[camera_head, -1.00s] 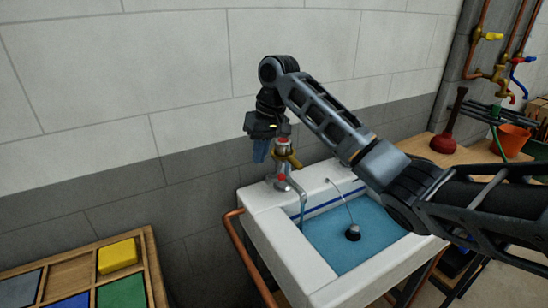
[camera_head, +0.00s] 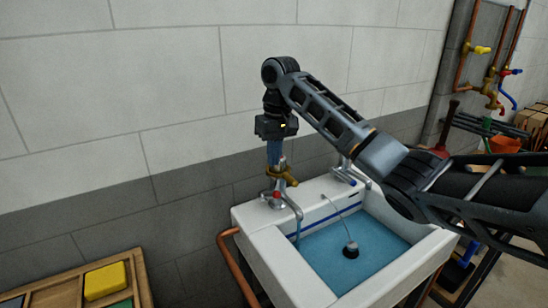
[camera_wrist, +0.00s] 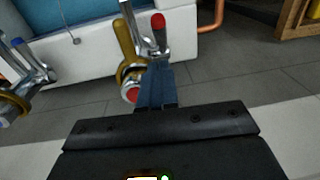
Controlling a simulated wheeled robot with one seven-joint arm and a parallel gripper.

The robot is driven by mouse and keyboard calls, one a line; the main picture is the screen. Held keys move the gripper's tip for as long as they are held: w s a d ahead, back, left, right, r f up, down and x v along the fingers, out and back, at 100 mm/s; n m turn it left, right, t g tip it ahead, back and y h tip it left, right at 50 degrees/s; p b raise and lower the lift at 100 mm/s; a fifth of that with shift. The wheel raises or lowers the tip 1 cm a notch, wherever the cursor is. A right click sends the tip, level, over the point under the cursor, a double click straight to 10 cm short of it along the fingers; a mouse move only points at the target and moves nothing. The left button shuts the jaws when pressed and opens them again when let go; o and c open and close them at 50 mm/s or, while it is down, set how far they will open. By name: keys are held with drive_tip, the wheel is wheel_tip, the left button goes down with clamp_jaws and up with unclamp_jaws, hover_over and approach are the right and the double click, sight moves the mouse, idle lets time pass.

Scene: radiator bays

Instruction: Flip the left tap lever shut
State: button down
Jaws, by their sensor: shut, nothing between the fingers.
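The left tap (camera_head: 270,198) stands on the back left corner of the white sink, chrome with red marks and a brass lever (camera_head: 287,177). In the wrist view the brass lever (camera_wrist: 124,42) stands beside a red-tipped chrome part (camera_wrist: 158,35). A red disc (camera_wrist: 132,95) sits near the lever's base. My gripper (camera_head: 273,162) is shut and empty, pointing down at the top of the tap. In the wrist view its blue fingers (camera_wrist: 155,75) overlap part of the tap; I cannot tell if they touch it. The second tap (camera_wrist: 28,75) has a blue tip.
The sink (camera_head: 262,248) holds blue water and a dark plug (camera_head: 351,250) on a chain. The grey block wall (camera_head: 190,190) is close behind the tap. A copper pipe (camera_head: 238,270) runs along the sink's left side. A wooden tray (camera_head: 142,285) with a yellow block (camera_head: 105,281) is at lower left.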

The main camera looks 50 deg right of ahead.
sight(272, 179)
drive_tip(key=f, duration=0.3)
drive_tip(key=f+p, duration=0.1)
drive_tip(key=f, duration=0.3)
drive_tip(key=shift+w+a+f, duration=0.15)
drive_tip(key=shift+a+f, duration=0.05)
